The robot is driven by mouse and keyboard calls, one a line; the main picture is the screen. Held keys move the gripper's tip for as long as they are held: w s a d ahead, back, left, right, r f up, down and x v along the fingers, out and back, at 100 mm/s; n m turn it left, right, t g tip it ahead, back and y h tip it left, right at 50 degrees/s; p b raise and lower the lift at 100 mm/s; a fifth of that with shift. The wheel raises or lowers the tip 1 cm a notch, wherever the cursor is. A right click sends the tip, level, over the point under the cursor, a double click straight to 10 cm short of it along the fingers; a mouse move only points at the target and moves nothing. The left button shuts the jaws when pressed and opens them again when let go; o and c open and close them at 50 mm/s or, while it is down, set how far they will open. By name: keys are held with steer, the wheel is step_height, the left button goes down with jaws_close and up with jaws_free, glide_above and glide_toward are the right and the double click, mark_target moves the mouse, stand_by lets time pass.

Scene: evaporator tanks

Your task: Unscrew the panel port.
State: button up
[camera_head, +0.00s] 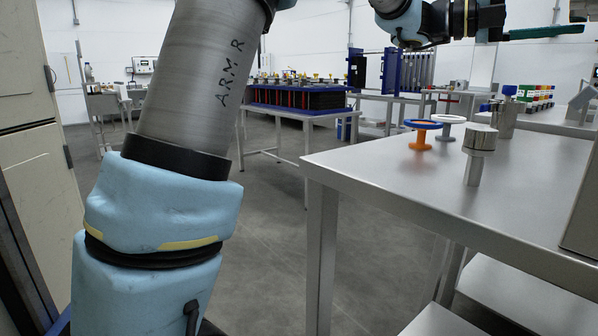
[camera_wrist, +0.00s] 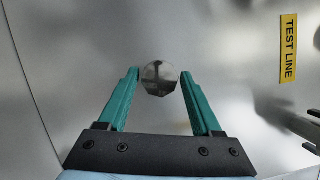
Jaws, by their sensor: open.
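The panel port shows in the wrist view as a shiny, many-sided metal cap (camera_wrist: 160,78) on a grey metal surface (camera_wrist: 225,45). My gripper (camera_wrist: 160,71) has its two green fingers spread, one on each side of the cap in the picture. A narrow gap shows on both sides, and I cannot tell how deep the cap sits between the fingertips. In the head view my gripper (camera_head: 578,24) is at the top right, above the steel bench, with its fingers pointing right. The port itself is not visible there.
A yellow TEST LINE label (camera_wrist: 289,48) is right of the cap. Dark metal parts (camera_wrist: 311,136) edge in lower right.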

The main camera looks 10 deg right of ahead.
steer(key=shift+f+m+b, duration=0.1)
steer(key=shift+m+b, duration=0.3)
steer(key=shift+b, duration=0.25)
steer(key=shift+f+b, duration=0.1)
steer(key=shift+b, duration=0.2)
steer(key=m+g+b, duration=0.1)
steer(key=m+b, duration=0.2)
steer(key=b, duration=0.1)
steer(key=m+g+b, duration=0.1)
steer(key=m+b, duration=0.1)
steer(key=b, duration=0.2)
steer(key=shift+m+g+b, duration=0.3)
steer(key=shift+m, duration=0.1)
jaws_close()
